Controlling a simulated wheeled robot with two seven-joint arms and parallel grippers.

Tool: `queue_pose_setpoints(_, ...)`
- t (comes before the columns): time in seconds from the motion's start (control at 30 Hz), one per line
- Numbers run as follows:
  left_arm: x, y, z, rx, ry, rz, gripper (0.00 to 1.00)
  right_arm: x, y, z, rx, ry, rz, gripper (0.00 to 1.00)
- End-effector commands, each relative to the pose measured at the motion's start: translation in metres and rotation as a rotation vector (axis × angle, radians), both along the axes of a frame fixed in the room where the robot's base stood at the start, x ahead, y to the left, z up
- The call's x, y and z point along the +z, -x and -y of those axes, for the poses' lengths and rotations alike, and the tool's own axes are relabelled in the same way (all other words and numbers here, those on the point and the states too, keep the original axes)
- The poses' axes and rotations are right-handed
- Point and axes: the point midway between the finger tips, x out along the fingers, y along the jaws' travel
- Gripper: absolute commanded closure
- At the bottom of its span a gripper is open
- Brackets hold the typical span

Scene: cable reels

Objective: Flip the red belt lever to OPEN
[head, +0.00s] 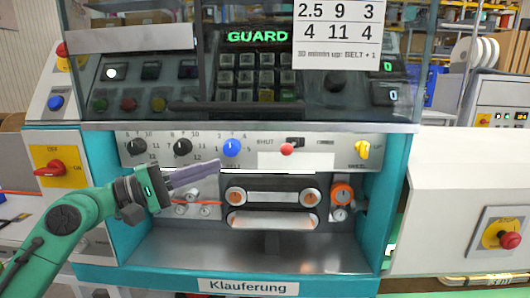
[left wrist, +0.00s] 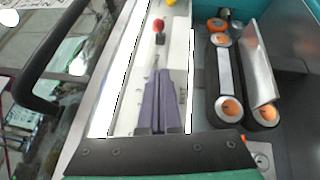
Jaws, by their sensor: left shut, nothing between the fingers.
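The red belt lever (head: 287,149) has a round red knob on the machine's white control panel, at the lower left of a small dark slot. The label left of it reads SHUT; the label on its right is too small to read. In the left wrist view the red knob (left wrist: 159,25) shows ahead of my fingertips. My left gripper (head: 216,166) is shut and empty, with its grey-purple fingers pointing right, left of the lever and a little below it, apart from it. The fingers also show in the left wrist view (left wrist: 158,74). My right gripper is out of view.
A blue knob (head: 232,148) sits between my gripper and the lever, with black knobs (head: 182,147) further left. A yellow knob (head: 362,150) is to the right. A glass guard (head: 250,115) overhangs the panel. Rollers with orange caps (head: 310,197) sit below.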

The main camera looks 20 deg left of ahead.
Motion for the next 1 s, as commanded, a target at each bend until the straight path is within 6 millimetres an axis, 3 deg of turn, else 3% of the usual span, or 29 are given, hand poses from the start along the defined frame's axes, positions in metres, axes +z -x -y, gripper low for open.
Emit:
queue_pose_setpoints(0.5, 0.022, -0.064, 0.062, 0.001, -0.001, 0.003, 1.00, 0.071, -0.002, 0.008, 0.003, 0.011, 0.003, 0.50)
queue_pose_setpoints(0.6, 0.027, -0.062, 0.080, -0.001, -0.002, -0.001, 1.00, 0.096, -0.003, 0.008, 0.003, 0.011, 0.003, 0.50)
queue_pose_setpoints(0.7, 0.025, -0.063, 0.091, 0.002, 0.000, -0.002, 1.00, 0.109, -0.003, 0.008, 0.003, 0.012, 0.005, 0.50)
queue_pose_setpoints(1.0, 0.019, -0.062, 0.099, 0.001, -0.002, 0.000, 1.00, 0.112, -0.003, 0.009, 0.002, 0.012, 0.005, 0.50)
